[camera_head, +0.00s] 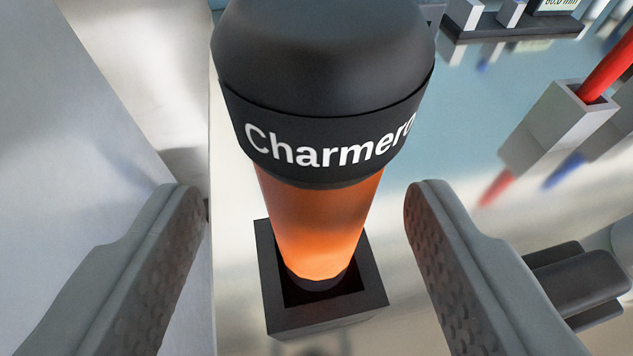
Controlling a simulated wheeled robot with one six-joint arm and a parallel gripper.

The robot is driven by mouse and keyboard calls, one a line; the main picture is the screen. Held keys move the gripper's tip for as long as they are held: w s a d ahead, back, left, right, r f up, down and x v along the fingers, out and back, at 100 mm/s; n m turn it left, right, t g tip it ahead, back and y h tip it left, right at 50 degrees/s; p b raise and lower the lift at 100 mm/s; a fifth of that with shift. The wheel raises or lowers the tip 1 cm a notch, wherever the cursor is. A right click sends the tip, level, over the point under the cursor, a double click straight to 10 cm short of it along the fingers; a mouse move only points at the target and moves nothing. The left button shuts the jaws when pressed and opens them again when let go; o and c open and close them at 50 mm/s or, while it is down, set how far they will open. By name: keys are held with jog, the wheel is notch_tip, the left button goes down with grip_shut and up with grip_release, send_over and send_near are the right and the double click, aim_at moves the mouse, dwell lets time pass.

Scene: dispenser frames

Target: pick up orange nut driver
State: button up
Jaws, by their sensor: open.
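The orange nut driver (318,215) stands upright, handle up, in a square black holder (330,318) in the middle of the head camera view. Its handle has a black rounded cap and a black band with white lettering, part of which reads "Charmer". Its lower end is hidden inside the holder. My gripper (305,195) is open, with one textured finger to the left of the handle and one to the right. Clear gaps show between each finger and the orange handle, so neither appears to touch it.
A pale wall or panel (95,110) stands close along the left. A grey square holder with a red-handled tool (607,68) is at upper right. A caliper-like tool with a display (555,6) lies at the top right. A dark object (570,280) sits behind the right finger.

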jog(key=shift+d+x, duration=0.15)
jog(key=shift+x, duration=1.15)
jog(key=shift+d+x, duration=0.15)
jog(key=shift+x, duration=1.1)
jog(key=shift+w+r, duration=0.1)
jog(key=shift+f, duration=0.2)
jog(key=c, duration=1.3)
grip_shut()
